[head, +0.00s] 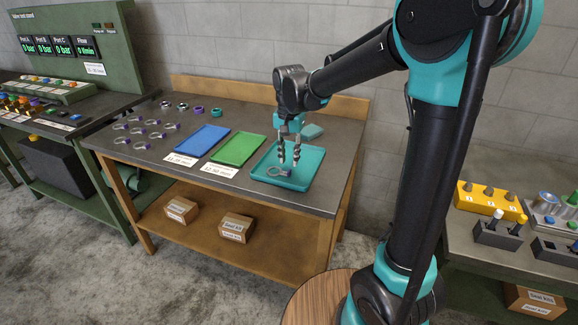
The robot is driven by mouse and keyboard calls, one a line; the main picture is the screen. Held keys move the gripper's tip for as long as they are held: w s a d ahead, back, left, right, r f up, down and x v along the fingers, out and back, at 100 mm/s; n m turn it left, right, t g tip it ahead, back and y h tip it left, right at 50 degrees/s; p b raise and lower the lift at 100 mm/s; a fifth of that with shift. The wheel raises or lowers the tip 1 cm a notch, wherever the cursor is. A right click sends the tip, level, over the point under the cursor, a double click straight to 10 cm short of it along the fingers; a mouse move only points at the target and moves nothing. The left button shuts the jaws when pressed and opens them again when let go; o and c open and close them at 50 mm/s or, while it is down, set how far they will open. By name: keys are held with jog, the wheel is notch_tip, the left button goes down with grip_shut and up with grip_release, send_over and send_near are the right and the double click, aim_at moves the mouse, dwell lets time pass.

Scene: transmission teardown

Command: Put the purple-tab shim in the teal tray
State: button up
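The teal tray (308,183) lies flat near the right end of the workbench. My gripper (289,163) points down over the tray. Its two fingers are apart, with a gap between them. A ring-shaped shim (275,171) shows just below the fingertips, inside the tray's outline. It looks to rest on the tray floor, apart from the fingers. Its tab, at the right end, looks dark bluish or purple, but it is too small to be sure.
A green tray (238,149) and a blue tray (201,140) lie left of the teal one, with labels in front. Several shims (141,146) lie at the bench's left. A teal block (312,131) sits behind the teal tray. Cartons (235,228) stand on the lower shelf.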

notch_tip(320, 180, up, 8)
jog(key=shift+f, duration=0.2)
